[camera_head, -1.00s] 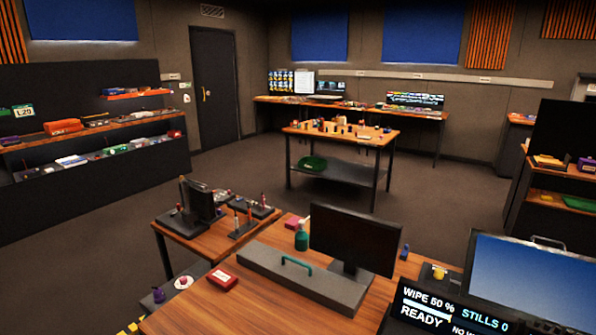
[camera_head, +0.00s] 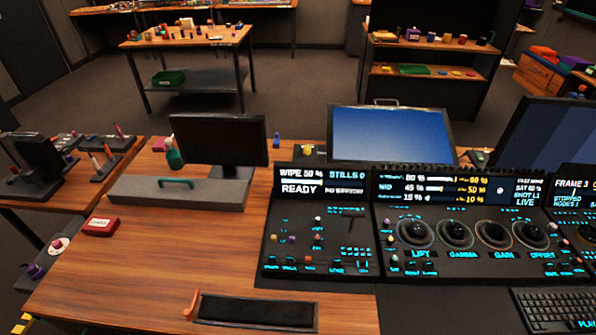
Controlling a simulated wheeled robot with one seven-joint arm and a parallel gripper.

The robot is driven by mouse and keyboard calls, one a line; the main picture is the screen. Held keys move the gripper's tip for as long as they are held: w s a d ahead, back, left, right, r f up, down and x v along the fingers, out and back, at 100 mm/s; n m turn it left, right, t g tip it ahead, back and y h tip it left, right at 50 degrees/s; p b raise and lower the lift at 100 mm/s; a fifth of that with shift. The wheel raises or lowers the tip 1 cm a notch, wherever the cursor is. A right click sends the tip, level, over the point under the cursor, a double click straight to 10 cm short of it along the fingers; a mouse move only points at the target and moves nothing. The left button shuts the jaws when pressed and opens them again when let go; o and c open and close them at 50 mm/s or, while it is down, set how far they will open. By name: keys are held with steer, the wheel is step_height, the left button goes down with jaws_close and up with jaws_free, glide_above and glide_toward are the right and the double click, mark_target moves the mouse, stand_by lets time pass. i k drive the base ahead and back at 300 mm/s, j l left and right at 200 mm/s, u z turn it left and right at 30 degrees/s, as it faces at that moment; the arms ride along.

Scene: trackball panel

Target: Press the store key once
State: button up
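The trackball panel (camera_head: 375,232) stands on the wooden desk in the right half of the head view. Its left section has a display (camera_head: 318,182) reading "WIPE 50 %", "STILLS 0" and "READY". Below that display are small lit keys and coloured knobs, with a row of labelled keys (camera_head: 302,266) along the front. The key labels are too small to read, so I cannot tell which one is the store key. Several trackballs sit to the right, one (camera_head: 411,234) above the label "LIFT". My gripper is not in view.
A monitor (camera_head: 220,139) on a grey base and a red box (camera_head: 100,225) stand left of the panel. A black pad (camera_head: 257,311) lies at the front desk edge. A keyboard (camera_head: 556,310) is at the lower right. The wooden desktop (camera_head: 165,265) left of the panel is mostly bare.

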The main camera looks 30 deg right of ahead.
mark_target(561, 266)
steer(key=z, duration=1.35)
